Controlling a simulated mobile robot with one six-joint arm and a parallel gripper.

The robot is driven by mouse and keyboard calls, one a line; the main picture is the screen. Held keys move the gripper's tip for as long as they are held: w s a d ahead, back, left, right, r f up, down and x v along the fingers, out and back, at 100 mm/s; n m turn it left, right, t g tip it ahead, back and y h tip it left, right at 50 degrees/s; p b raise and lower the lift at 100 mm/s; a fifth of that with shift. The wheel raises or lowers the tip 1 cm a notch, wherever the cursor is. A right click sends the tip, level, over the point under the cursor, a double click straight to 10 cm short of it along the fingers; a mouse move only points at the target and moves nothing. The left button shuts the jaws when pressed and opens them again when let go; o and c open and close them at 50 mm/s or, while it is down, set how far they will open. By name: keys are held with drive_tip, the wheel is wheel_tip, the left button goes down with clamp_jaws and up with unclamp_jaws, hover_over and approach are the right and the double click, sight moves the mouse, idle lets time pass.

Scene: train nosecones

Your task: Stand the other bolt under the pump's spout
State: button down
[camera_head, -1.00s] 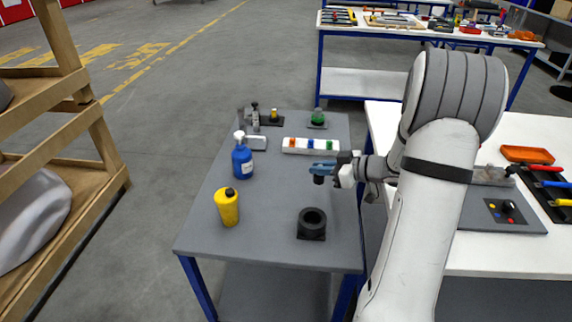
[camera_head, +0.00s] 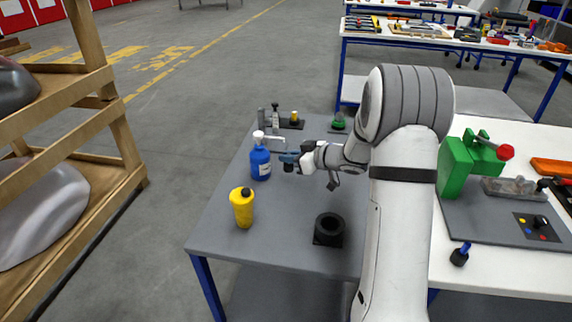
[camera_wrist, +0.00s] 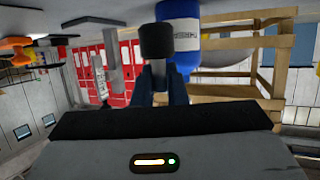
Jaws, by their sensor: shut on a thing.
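My gripper (camera_head: 287,157) is shut on a bolt (camera_head: 288,168) and holds it above the grey table, just right of the blue bottle. In the wrist view the bolt's dark, thick end (camera_wrist: 157,40) sticks out past the blue fingers (camera_wrist: 158,88), with a grey shaft between them. The blue bottle (camera_head: 260,164) has a white pump top (camera_head: 258,136) and stands upright near the table's left edge. It also shows in the wrist view (camera_wrist: 180,33), behind the bolt. I cannot tell where its spout points. I cannot make out another bolt clearly.
A light grey block (camera_head: 274,143), a small grey bottle (camera_head: 276,117) and a green-topped item (camera_head: 338,122) are behind. The front middle of the grey table (camera_head: 285,235) is clear.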

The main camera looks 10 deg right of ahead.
drive_tip(key=shift+w+a, duration=0.4)
drive_tip(key=f, duration=0.3)
drive_tip(key=shift+w+a+b, duration=0.3)
drive_tip(key=shift+a+b, duration=0.05)
drive_tip(key=shift+b, duration=0.05)
drive_tip(key=shift+f, duration=0.25)
drive_tip(key=shift+f, duration=0.15)
drive_tip(key=c, duration=1.5)
unclamp_jaws()
drive_tip(key=shift+o, duration=0.2)
